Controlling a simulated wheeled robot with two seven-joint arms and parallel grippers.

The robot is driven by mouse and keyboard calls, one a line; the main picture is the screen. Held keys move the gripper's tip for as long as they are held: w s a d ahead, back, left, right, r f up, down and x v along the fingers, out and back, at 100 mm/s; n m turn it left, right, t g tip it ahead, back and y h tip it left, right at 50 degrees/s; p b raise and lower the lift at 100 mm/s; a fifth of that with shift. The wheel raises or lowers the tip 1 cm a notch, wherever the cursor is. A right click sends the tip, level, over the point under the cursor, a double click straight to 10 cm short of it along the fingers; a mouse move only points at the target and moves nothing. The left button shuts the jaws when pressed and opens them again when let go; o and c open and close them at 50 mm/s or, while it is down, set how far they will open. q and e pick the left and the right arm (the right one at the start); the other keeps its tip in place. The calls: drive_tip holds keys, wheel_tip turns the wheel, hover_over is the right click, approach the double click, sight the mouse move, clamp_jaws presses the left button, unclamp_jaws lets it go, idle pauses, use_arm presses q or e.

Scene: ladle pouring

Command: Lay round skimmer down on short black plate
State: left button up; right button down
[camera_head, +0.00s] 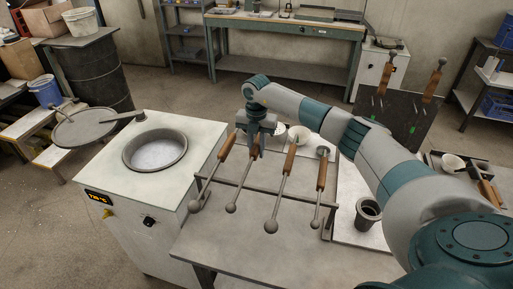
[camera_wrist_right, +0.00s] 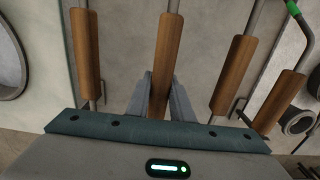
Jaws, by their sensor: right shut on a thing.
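My right gripper (camera_head: 257,133) is shut on the wooden handle of a tool, second from the left in a row on the rack. In the right wrist view its fingers (camera_wrist_right: 160,88) close around this handle (camera_wrist_right: 168,42). The tool's small round end (camera_head: 231,208) lies at the rack's front; I cannot tell if it is the round skimmer. A dark plate (camera_head: 380,120) stands upright at the right with two wooden-handled tools and green marks. A low dark tray (camera_head: 436,158) lies farther right; I cannot tell which is the short black plate. My left gripper is not in view.
Other tools lie close on both sides: left handle (camera_head: 227,146), right handles (camera_head: 290,158) and (camera_head: 322,175). A heated pot (camera_head: 155,150) is set in the white unit at the left.

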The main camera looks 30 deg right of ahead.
drive_tip(key=shift+f+b, duration=0.8)
drive_tip(key=shift+f, duration=0.9)
drive_tip(key=c, duration=1.5)
unclamp_jaws()
drive_tip(key=shift+s+f, duration=0.1)
drive_tip(key=shift+b, duration=0.3)
drive_tip(key=shift+r, duration=0.8)
wheel_tip(320, 180, up, 16)
drive_tip(key=b, duration=0.5)
drive_tip(key=shift+a, duration=0.1)
